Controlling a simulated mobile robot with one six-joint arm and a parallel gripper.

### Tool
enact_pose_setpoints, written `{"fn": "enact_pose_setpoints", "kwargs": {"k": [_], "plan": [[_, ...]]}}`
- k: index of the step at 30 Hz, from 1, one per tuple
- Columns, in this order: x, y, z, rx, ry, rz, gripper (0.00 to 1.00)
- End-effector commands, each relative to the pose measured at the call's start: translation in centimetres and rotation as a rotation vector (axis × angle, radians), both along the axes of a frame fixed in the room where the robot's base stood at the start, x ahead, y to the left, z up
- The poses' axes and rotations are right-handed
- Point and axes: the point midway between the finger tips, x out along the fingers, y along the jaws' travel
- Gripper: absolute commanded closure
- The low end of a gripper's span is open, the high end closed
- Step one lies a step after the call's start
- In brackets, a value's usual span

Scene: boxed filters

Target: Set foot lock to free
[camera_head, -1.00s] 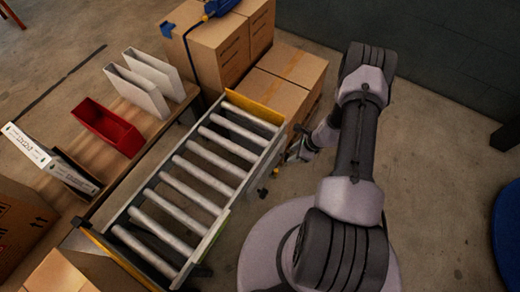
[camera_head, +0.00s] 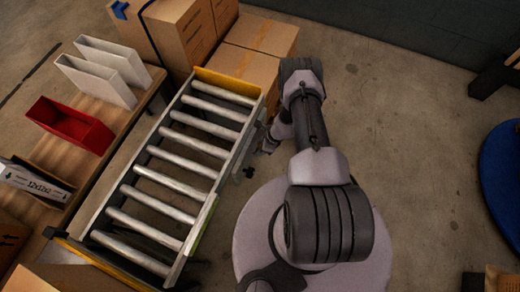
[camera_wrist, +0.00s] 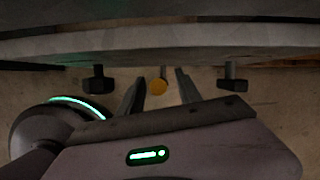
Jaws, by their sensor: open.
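In the wrist view a small round orange-yellow knob (camera_wrist: 158,87) shows below the side rail of the roller conveyor. Dark hammer-shaped parts stand on either side of it, one at the left (camera_wrist: 97,79) and one at the right (camera_wrist: 232,78). I cannot tell for sure which of these is the foot lock, or its setting. My gripper (camera_wrist: 159,77) is open and empty, with its fingers on either side of the knob in this view; I see no contact. In the head view my gripper (camera_head: 268,146) is low beside the conveyor's right side, partly hidden by my arm.
The roller conveyor (camera_head: 205,205) has a dark part (camera_head: 249,172) on its right side. Cardboard boxes (camera_head: 254,65) stand behind it. A wooden table (camera_head: 115,125) at the left holds a red bin (camera_head: 70,125) and white holders (camera_head: 102,73). Floor (camera_head: 400,110) right of my arm is clear.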

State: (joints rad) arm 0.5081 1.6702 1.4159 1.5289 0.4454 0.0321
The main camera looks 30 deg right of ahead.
Motion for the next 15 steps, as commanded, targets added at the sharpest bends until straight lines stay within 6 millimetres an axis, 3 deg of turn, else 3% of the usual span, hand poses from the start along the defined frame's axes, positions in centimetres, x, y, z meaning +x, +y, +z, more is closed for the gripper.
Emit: {"fn": "enact_pose_setpoints", "kwargs": {"k": [7, 13, 15], "plan": [[0.03, 0.04, -0.01, 0.0, 0.0, 0.0, 0.59], [0.02, 0.04, 0.0, 0.0, 0.0, 0.001, 0.98], [0.02, 0.04, 0.0, 0.0, 0.0, 0.001, 1.0]]}}
